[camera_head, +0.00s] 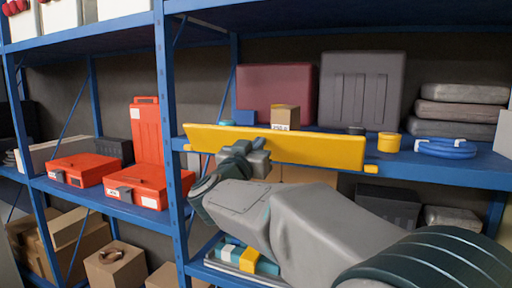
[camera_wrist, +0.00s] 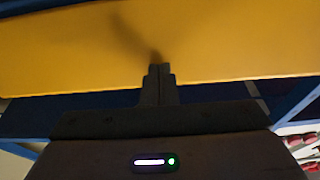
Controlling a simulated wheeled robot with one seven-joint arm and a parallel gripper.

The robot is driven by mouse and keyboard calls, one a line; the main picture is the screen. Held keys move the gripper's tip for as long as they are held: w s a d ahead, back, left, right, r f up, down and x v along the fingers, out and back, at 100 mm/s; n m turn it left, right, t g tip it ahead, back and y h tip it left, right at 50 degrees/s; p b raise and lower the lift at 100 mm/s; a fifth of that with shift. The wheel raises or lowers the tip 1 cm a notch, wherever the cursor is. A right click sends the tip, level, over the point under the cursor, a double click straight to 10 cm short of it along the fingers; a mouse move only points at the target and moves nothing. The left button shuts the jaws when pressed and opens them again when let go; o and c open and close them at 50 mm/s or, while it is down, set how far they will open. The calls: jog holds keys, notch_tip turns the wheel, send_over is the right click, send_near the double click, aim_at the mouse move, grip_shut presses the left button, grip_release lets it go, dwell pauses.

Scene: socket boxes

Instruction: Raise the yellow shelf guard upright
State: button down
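The yellow shelf guard (camera_head: 310,149) is a long flat panel along the front edge of the right-hand middle shelf, with yellow end pieces at its lower corners. Its broad face shows above the shelf edge; whether it is fully upright or leans a little, I cannot tell. My gripper (camera_wrist: 158,70) has its two fingers together with nothing between them. The fingertips are at the lower part of the guard's face (camera_wrist: 230,45) in the wrist view, touching or very near it. In the head view my gripper (camera_head: 255,153) is in front of the guard's left half, and its tips are hard to make out.
A blue post (camera_head: 170,120) stands at the left. Orange toolboxes (camera_head: 150,184) sit on the left shelf.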

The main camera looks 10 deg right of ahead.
jog(key=r+v, duration=0.1)
jog(key=v, duration=0.6)
jog(key=shift+s+a+r+p, duration=0.3)
jog(key=shift+s+r+p, duration=0.15)
jog(key=shift+r, duration=0.3)
jog(key=shift+w, duration=0.1)
